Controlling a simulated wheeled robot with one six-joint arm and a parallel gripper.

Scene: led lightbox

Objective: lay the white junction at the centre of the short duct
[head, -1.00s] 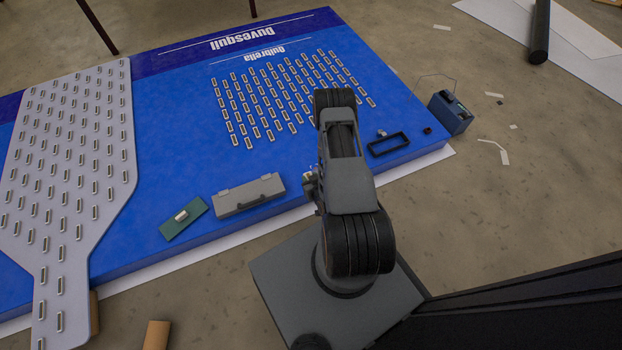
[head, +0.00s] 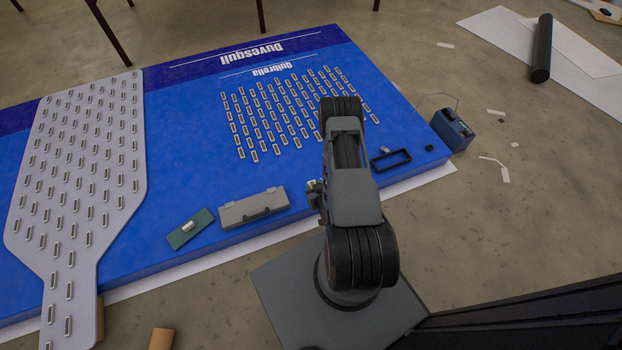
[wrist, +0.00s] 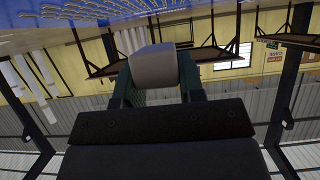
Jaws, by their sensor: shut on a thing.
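My gripper (wrist: 156,82) shows in the wrist view, with its two dark green fingers closed on the sides of a white block with rounded edges. This block looks like the white junction (wrist: 154,66); its lower part is hidden between the fingers. In the head view my arm hides the gripper and the block. I cannot pick out the short duct with certainty in either view.
A blue panel (head: 185,160) with rows of small modules lies on the floor, a grey module-covered board (head: 85,180) at left. On the panel are a grey case (head: 253,206), a green plate (head: 190,230) and a black frame (head: 391,160). A blue box (head: 453,130) stands beside it.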

